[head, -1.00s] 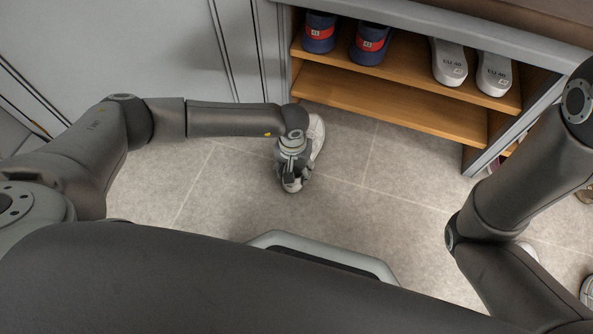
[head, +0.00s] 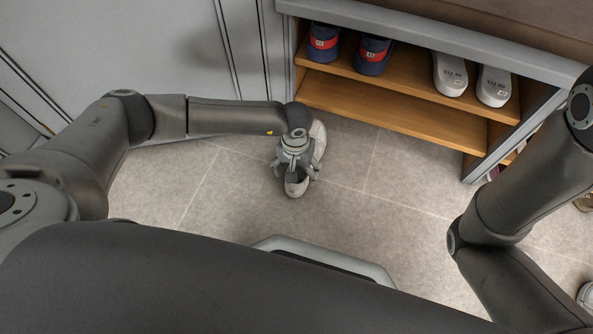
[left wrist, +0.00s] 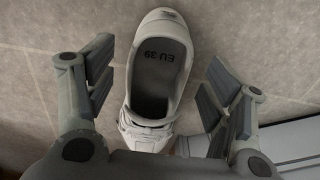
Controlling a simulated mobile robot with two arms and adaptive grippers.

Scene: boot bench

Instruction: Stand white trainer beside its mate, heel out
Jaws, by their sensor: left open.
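A white trainer (head: 319,138) stands on the tiled floor in front of the bench, partly hidden by my left arm and gripper in the head view. Its heel end points toward me. In the left wrist view, the trainer (left wrist: 150,88) shows its open collar, marked EU 39 inside, with the laces close to my palm. My left gripper (head: 297,174) is open above the trainer, one finger on each side; gaps show between them in the left wrist view (left wrist: 156,82). A light grey-white pair (head: 472,80) stands heels out on the upper shelf. My right gripper is out of view.
A blue pair with red heel labels (head: 348,50) stands on the left of the upper shelf (head: 408,73). The lower shelf (head: 390,108) looks empty where visible. More footwear shows at the right edge, partly behind my right arm. Floor left of the trainer is clear.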

